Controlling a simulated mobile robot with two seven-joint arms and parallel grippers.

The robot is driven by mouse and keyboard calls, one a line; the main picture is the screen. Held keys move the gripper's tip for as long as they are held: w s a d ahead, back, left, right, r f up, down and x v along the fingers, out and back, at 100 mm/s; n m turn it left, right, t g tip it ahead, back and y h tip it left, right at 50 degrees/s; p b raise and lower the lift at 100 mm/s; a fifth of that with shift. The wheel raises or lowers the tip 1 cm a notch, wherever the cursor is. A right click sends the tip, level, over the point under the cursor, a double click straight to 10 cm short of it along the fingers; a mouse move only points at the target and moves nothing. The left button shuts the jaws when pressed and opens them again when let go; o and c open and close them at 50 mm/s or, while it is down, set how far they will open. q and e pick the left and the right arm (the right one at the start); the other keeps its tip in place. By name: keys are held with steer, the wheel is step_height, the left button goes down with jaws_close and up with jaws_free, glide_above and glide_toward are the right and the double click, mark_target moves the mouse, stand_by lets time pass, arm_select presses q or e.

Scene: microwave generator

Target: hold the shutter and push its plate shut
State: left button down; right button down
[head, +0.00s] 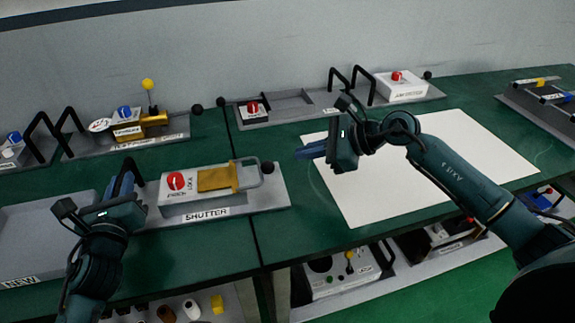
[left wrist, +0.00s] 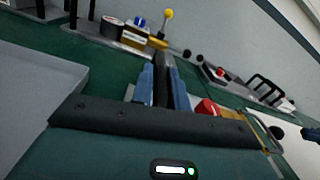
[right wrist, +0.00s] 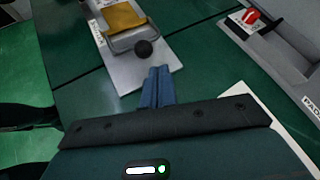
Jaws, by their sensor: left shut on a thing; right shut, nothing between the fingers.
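The shutter (head: 207,213) is a grey base with a white block, a red knob (head: 176,181), a yellow plate (head: 215,179), a metal loop and a black ball (head: 267,167) at its right end. A black handle (head: 134,171) rises at its left end. My left gripper (head: 122,186) is shut on this handle; the left wrist view shows the dark bar (left wrist: 163,68) between its fingers. My right gripper (head: 303,153) is shut and empty, to the right of the ball and apart from it. In the right wrist view its closed fingertips (right wrist: 157,72) point toward the ball (right wrist: 144,48) and plate (right wrist: 124,17).
A grey tray (head: 40,225) stands left of the shutter. Units with blue and red knobs and black handles line the back of the green table. A white sheet (head: 440,165) lies under my right arm.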

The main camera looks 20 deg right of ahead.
arm_select(q)
steer(key=shift+f, duration=0.4)
arm_select(e)
steer(key=v, duration=1)
steer(key=shift+s+r, duration=0.1)
steer(key=shift+r, duration=0.05)
arm_select(q)
steer(key=c, duration=1.6)
jaws_free()
steer(key=o, duration=0.3)
steer(key=shift+r, duration=0.25)
